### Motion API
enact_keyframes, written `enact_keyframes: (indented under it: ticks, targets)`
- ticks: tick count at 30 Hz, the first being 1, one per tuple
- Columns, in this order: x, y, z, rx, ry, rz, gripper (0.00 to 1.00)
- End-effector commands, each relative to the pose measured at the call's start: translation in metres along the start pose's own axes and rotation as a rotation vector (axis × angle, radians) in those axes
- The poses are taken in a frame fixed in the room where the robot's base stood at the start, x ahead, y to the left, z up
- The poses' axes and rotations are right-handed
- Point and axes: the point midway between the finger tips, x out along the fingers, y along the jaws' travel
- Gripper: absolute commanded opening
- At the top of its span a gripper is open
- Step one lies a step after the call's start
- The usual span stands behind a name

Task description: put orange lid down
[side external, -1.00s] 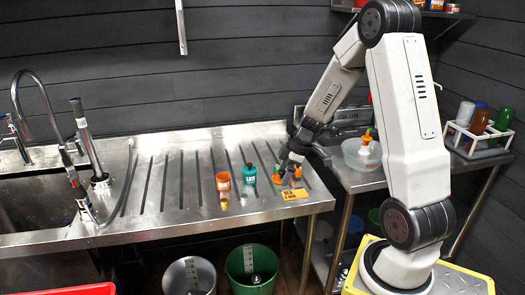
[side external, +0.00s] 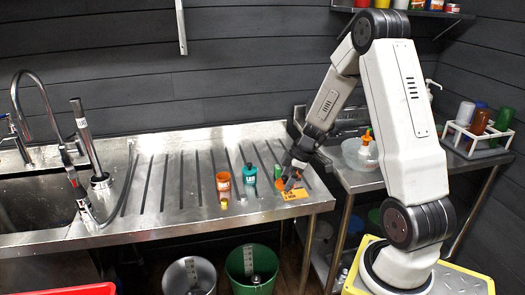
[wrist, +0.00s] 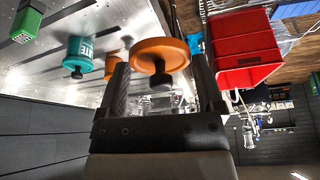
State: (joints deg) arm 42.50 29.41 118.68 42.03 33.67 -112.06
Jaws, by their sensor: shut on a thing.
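The orange lid (wrist: 160,53) is a round disc with a dark knob beneath it in the wrist view. My gripper (wrist: 160,74) has a finger on either side of it and is shut on it. In the side view my gripper (side external: 290,180) is low over the right end of the steel drainboard, and the lid (side external: 281,185) is partly hidden by the fingers. An orange-yellow card (side external: 296,195) lies just in front of it at the board's edge. I cannot tell whether the lid touches the surface.
A teal bottle (side external: 249,174) and an orange container (side external: 223,182) stand left of my gripper. A green item (side external: 278,171) is close behind it. A side table with a clear bowl (side external: 357,155) is to the right. The drainboard's left part is clear.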

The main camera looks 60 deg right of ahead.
Motion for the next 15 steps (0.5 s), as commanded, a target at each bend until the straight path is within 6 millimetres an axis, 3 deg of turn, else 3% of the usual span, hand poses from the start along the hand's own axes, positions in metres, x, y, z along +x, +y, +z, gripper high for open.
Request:
enact_keyframes:
  ticks: [9,15]
  targets:
    - [0.028,0.039,-0.013,-0.001,0.0,-0.002,0.3]
    - [0.05,0.054,-0.013,0.001,-0.001,-0.002,0.3]
